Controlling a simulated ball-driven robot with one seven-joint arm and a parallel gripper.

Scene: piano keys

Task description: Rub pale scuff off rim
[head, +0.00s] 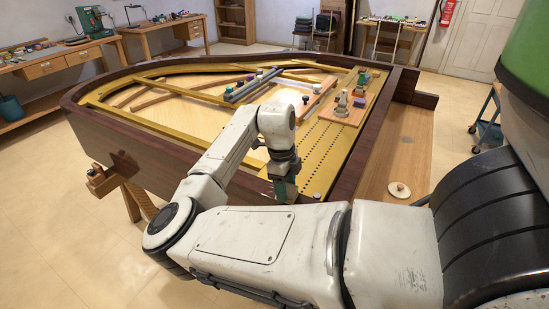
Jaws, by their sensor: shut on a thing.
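The piano's dark brown rim (150,143) curves around a gold frame (325,150). My gripper (284,180) points down inside the near part of the case. It is shut on a small green thing (286,191), whose lower end is partly hidden by my forearm. I cannot tell whether the green thing touches the rim. My arm hides much of the near rim. I cannot make out a pale scuff on the visible rim.
A wooden board with tools (345,108) lies across the frame. Small coloured things rest on a grey bar (250,86). A pale round disc with a knob (399,190) lies on the wooden shelf at right. A blue cart (487,125) stands beyond it. Floor at left is clear.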

